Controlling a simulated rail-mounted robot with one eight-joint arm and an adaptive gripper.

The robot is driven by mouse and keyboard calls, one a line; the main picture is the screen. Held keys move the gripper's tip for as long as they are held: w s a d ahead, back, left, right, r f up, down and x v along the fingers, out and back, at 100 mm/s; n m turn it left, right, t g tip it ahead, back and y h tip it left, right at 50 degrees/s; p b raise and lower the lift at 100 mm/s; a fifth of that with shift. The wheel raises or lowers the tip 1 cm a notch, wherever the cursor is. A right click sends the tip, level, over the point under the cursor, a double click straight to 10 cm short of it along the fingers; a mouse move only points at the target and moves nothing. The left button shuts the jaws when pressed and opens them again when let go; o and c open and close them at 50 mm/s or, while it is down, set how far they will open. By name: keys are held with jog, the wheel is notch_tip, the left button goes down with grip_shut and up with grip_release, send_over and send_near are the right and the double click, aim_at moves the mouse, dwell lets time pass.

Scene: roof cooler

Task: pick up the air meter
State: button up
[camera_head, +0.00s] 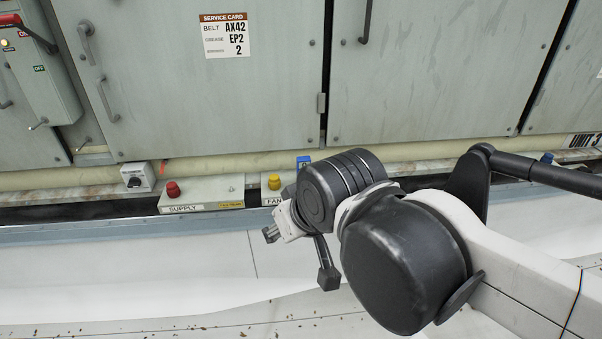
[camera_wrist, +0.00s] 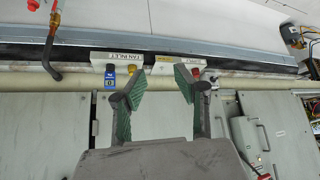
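No object is clearly labelled as the air meter. A small blue device with a dark face (camera_wrist: 110,77) stands by the FAN INLET box in the wrist view, and its blue top also shows behind my wrist in the head view (camera_head: 303,161). I cannot tell for sure that it is the air meter. My gripper (camera_wrist: 159,82) is open and empty, its green-padded fingers spread wide. In the wrist view the blue device is just left of the left finger, apart from the gap between the fingers. In the head view my wrist partly hides the gripper.
The FAN INLET box (camera_wrist: 115,63) has a yellow knob (camera_head: 274,181). The SUPPLY box (camera_head: 202,193) has a red knob (camera_head: 173,189). A white box with a black dial (camera_head: 137,176) stands left. Grey cabinet doors (camera_head: 210,100) rise behind the ledge. A dark hose end (camera_wrist: 52,73) hangs left.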

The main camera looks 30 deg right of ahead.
dwell(0.4)
jog(key=o, duration=0.4)
